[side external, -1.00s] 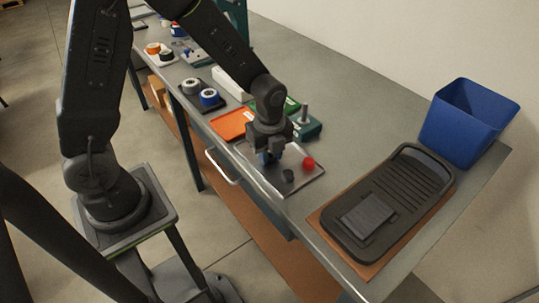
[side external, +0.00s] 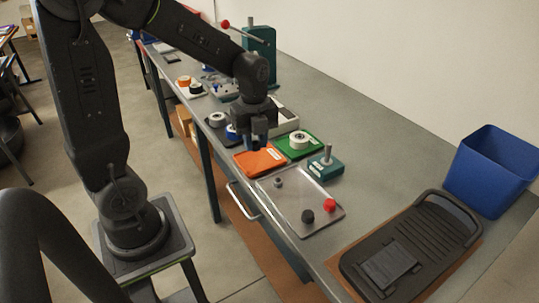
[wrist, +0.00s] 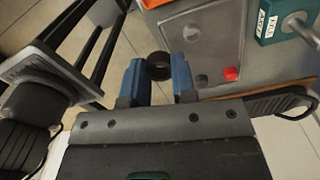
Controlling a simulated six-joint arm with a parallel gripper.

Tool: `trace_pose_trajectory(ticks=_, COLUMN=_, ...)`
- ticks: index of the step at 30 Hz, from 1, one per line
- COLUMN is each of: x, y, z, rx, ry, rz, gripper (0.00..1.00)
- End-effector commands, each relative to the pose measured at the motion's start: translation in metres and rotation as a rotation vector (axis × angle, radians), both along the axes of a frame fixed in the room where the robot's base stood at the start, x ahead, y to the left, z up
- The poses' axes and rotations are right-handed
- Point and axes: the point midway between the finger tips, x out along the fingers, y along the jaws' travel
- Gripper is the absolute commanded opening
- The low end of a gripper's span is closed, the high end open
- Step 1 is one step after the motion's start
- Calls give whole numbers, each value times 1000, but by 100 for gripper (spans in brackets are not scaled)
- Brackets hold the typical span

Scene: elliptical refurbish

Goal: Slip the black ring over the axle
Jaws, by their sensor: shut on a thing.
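My gripper (side external: 256,143) is raised over the bench near the orange tray. In the wrist view, its blue fingers (wrist: 158,78) are shut on the black ring (wrist: 158,58), a short dark hollow piece held near the fingertips. The ring cannot be made out in the side view. The axle (side external: 327,154) is an upright metal post on a teal block (side external: 325,169), to the right of my gripper and apart from it. The post also shows at the upper right of the wrist view (wrist: 298,24). Nothing dark is seen around it.
A clear-grey tray (side external: 285,207) holds a red knob (side external: 330,205), a black cylinder (side external: 307,216) and a small grey part (side external: 278,182). An orange tray (side external: 262,161) and a green tray (side external: 311,143) with a white roll lie behind. A blue bin (side external: 490,170) stands right.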

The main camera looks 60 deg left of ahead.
Motion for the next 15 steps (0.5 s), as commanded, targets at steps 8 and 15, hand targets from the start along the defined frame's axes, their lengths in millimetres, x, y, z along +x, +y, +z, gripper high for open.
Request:
trace_pose_trajectory(ticks=8, x=49, y=-1, z=9, rx=0, ry=1, rz=-6, gripper=3)
trace_pose_trajectory(ticks=15, x=130, y=-30, z=4, rx=0, ry=2, rz=-6, gripper=3)
